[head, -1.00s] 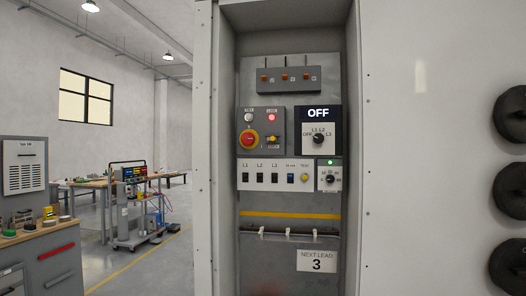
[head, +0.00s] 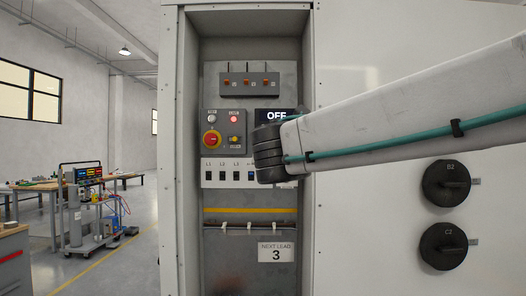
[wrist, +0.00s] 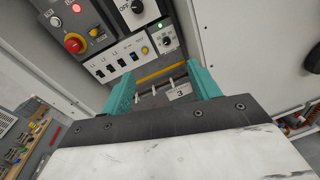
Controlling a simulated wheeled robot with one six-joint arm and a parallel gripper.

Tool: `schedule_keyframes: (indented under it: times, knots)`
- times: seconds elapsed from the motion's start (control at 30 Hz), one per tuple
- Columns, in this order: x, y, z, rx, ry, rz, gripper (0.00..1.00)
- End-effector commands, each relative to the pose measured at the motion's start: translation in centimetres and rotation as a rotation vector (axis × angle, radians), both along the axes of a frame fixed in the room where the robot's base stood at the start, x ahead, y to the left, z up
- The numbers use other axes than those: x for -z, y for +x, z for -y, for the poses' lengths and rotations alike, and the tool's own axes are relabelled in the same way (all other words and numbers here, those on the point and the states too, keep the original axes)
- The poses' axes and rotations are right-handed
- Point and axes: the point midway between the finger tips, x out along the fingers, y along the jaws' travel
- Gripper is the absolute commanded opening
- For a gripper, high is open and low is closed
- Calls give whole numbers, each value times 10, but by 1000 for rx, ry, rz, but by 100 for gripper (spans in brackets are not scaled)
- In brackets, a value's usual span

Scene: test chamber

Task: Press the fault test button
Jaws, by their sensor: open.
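A small yellow button (wrist: 145,50) sits at the right end of the switch row on the white panel strip (wrist: 118,62) in the wrist view. In the head view my arm covers that end of the strip (head: 228,185), so the button is hidden there. My gripper (wrist: 161,84) shows in the wrist view as two teal fingers spread wide apart, with nothing between them. The fingers appear below the button in the picture and apart from it. In the head view the gripper itself is hidden behind my dark wrist.
A red-and-yellow rotary switch (head: 211,139) and a lit red lamp (head: 234,119) are on the grey box left of my wrist. A selector knob (wrist: 167,43) is right of the button. The recessed cabinet's side wall (head: 180,150) bounds the left. Round black covers (head: 446,183) are at right.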

Motion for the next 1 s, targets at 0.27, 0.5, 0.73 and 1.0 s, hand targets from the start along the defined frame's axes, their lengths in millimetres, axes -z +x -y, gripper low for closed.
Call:
schedule_keyframes:
  times: [0.27,0.5,0.73,1.0]
  knots:
    - [-20,7,-49,-112,-197,66,61]
    - [-20,7,-48,-110,-196,65,44]
    - [-19,7,-48,-109,-195,65,0]
    - [-19,7,-47,-108,-194,64,0]
